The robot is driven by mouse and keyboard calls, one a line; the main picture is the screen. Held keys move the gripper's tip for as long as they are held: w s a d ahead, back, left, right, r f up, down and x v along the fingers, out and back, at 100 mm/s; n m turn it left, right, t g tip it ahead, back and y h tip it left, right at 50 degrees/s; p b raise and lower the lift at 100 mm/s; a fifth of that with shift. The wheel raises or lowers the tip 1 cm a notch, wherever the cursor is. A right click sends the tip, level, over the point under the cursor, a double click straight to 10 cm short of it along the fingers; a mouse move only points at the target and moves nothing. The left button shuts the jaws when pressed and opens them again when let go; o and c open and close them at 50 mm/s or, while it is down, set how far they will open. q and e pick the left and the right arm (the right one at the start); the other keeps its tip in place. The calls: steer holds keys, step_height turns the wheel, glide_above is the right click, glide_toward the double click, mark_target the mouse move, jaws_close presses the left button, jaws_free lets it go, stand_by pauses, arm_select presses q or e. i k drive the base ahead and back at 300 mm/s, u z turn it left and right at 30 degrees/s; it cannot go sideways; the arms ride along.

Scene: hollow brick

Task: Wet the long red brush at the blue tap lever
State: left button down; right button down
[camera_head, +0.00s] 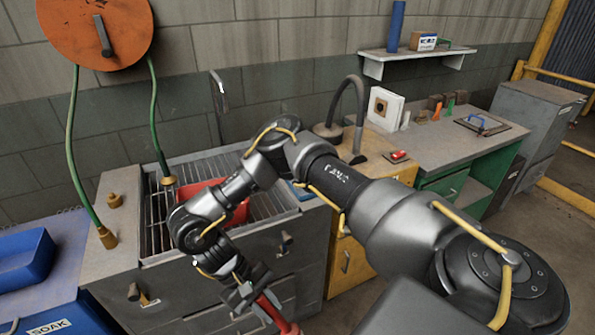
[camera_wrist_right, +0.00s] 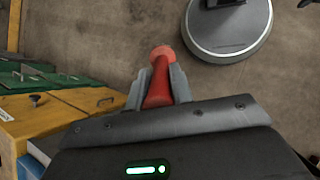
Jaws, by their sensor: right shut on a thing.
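My right gripper (camera_head: 250,293) hangs low in front of the grey drawer cabinet (camera_head: 215,290). It is shut on a red handle (camera_head: 276,312), which looks like the long red brush. The handle points down and to the right, and its lower end is cut off by the frame. In the right wrist view, the red handle (camera_wrist_right: 159,85) sits between the two fingers (camera_wrist_right: 156,88), with a rounded end. No bristles show. A dark curved tap (camera_head: 352,88) stands behind my arm. I cannot make out a blue lever on it. My left gripper is not in view.
A red tub (camera_head: 238,213) sits on the metal grating (camera_head: 158,235), partly behind my arm. A blue SOAK bin (camera_head: 55,318) is at the left. Green hoses (camera_head: 72,150) hang from an orange reel (camera_head: 95,25). The grey bench (camera_head: 450,145) at right holds small tools.

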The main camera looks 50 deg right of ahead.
mark_target(288, 239)
steer(key=u, duration=2.4)
steer(key=k, duration=2.4)
steer(key=z, duration=3.1)
